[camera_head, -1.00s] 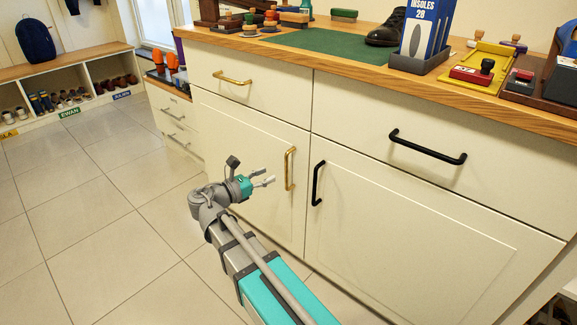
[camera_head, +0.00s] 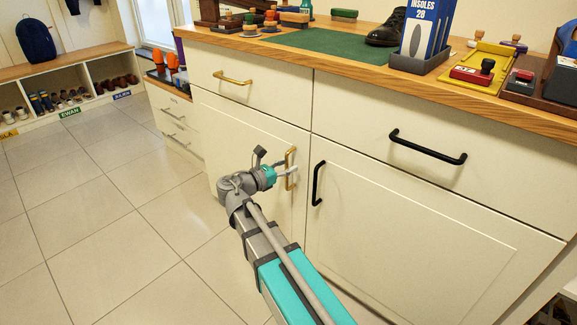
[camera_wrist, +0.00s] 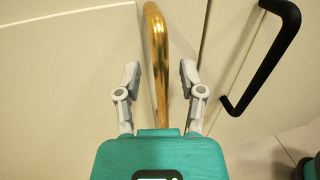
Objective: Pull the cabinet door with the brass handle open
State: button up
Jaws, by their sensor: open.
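The cabinet door (camera_head: 245,150) with the brass handle is cream and stands closed in the head view. Its vertical brass handle (camera_head: 290,158) is near the door's right edge. My gripper (camera_head: 289,171) is at the handle in the head view. In the wrist view, the brass handle (camera_wrist: 157,50) runs between the two fingers of my gripper (camera_wrist: 160,75). The fingers are open, one on each side of the handle, with a gap to it on both sides.
A black vertical handle (camera_head: 318,184) is on the door just to the right, and it also shows in the wrist view (camera_wrist: 270,55). A brass drawer handle (camera_head: 232,78) is above. The wooden countertop (camera_head: 290,55) carries several items. The tiled floor (camera_head: 120,215) at left is clear.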

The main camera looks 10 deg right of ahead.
jog(key=shift+c, duration=0.3)
grip_shut()
